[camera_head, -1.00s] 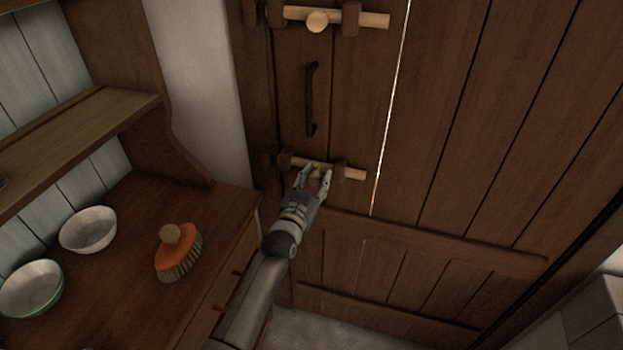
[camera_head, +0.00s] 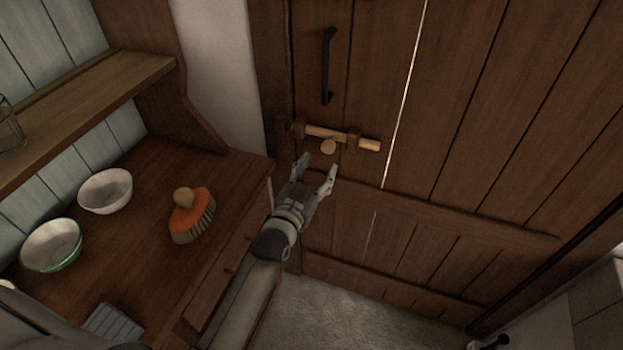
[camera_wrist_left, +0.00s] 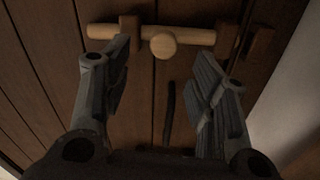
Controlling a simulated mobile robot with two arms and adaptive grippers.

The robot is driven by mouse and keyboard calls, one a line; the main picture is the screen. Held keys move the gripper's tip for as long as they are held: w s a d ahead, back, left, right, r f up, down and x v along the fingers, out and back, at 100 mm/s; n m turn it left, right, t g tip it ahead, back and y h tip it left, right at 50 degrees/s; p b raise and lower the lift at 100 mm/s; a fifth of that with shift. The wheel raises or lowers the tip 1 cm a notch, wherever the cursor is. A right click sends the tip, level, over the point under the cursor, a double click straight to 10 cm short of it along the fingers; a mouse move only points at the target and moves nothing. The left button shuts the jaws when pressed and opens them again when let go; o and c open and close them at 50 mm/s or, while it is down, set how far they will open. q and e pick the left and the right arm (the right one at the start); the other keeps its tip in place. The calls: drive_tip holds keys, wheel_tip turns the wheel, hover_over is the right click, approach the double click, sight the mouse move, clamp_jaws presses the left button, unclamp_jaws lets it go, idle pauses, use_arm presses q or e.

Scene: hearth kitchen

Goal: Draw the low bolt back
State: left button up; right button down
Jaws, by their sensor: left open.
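The low bolt (camera_head: 368,144) is a pale wooden bar lying across the dark plank door, with a round knob (camera_head: 328,147) on its front. It passes through a dark wooden bracket (camera_head: 353,139), and its right end sticks out beyond that. In the left wrist view the bar (camera_wrist_left: 104,31) and knob (camera_wrist_left: 163,46) lie beyond the fingertips, with the knob between the finger lines. There I see no bar between the two brackets at right. My left gripper (camera_head: 317,168) is open and empty, just below the knob and apart from it. My right gripper is out of view.
A black handle (camera_head: 328,66) is fixed to the door above the bolt. At left, a wooden dresser top (camera_head: 140,220) holds an orange brush (camera_head: 192,215) and two bowls (camera_head: 105,190). Bare floor (camera_head: 330,310) lies below the door.

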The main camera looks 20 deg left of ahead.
use_arm(q)
drive_tip(key=shift+s, duration=1.6)
drive_tip(key=s+d+f+g, duration=0.1)
drive_tip(key=s+f+g, duration=0.2)
drive_tip(key=f, duration=0.8)
drive_tip(key=s+f+g, duration=0.2)
drive_tip(key=s+f, duration=0.1)
drive_tip(key=f, duration=0.8)
drive_tip(key=s+f+g, duration=0.4)
drive_tip(key=s+f, duration=0.7)
drive_tip(key=f, duration=0.4)
drive_tip(key=s+a+f+g, duration=0.2)
drive_tip(key=s+f, duration=0.3)
drive_tip(key=s, duration=0.5)
drive_tip(key=s+a+f+g, duration=0.2)
drive_tip(key=s+f, duration=0.3)
drive_tip(key=s, duration=0.6)
drive_tip(key=s+a+f+g+y, duration=0.1)
drive_tip(key=s+f+g, duration=0.3)
drive_tip(key=s, duration=0.6)
drive_tip(key=shift+s+a+f, duration=0.15)
drive_tip(key=shift+a+f, duration=0.6)
drive_tip(key=shift+f, duration=0.2)
